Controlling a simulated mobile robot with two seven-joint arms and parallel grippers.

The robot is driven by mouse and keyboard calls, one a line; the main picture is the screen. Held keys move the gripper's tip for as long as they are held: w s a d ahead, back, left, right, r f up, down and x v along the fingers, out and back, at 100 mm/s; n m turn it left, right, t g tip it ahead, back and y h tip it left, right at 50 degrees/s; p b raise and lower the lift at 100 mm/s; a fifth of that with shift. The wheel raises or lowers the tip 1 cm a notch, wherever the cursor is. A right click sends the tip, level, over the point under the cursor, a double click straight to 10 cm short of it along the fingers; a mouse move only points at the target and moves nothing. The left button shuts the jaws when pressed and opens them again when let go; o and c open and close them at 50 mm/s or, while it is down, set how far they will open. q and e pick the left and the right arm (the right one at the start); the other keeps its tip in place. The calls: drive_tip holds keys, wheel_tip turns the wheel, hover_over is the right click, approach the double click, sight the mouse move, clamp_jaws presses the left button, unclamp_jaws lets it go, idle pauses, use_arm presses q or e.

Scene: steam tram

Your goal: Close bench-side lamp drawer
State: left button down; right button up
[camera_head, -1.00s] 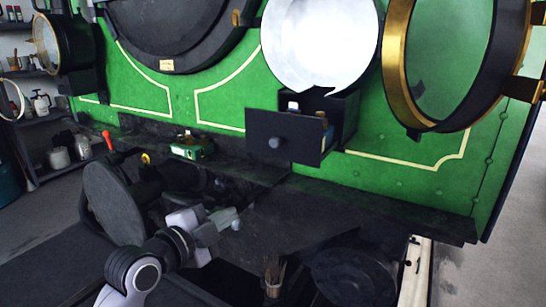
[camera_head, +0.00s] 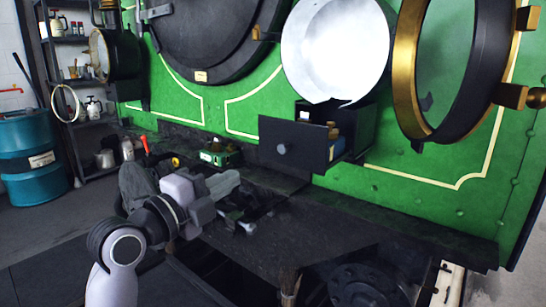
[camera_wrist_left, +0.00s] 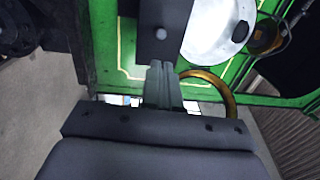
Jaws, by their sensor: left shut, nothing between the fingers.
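The lamp drawer (camera_head: 308,146) is a dark box pulled open below a round white lamp face (camera_head: 335,48), on the green tram front. Its flat front has a small grey knob (camera_head: 281,149), and small bottle-like items (camera_head: 333,134) show inside. My left gripper (camera_head: 232,180) is shut and empty, to the left of the drawer front and lower in the picture, apart from it. In the left wrist view the shut fingers (camera_wrist_left: 162,75) point toward the drawer front (camera_wrist_left: 178,15) and its knob (camera_wrist_left: 161,34), with a gap between. My right gripper is in neither view.
A dark ledge (camera_head: 330,210) runs below the drawer, with a green box (camera_head: 220,155) on it. A brass-rimmed round glass door (camera_head: 450,70) stands open at the right. A teal drum (camera_head: 32,150) and shelves stand at the left.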

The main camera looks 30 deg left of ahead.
sight(281, 152)
use_arm(q)
drive_tip(key=w+p, duration=0.1)
drive_tip(key=w, duration=0.3)
drive_tip(key=w+p, duration=0.1)
drive_tip(key=w, duration=0.3)
drive_tip(key=w+d+r+p, duration=0.1)
drive_tip(key=w, duration=0.4)
drive_tip(key=shift+w+f, duration=0.1)
drive_tip(key=shift+w, duration=0.05)
drive_tip(key=shift+w+b, duration=0.45)
drive_tip(key=shift+w, duration=0.65)
drive_tip(key=w, duration=0.8)
drive_tip(key=w+d, duration=0.1)
drive_tip(key=w, duration=0.3)
drive_tip(key=shift+w, duration=0.3)
drive_tip(key=shift+r, duration=0.5)
drive_tip(key=shift+s+f, duration=0.1)
drive_tip(key=shift+f, duration=0.05)
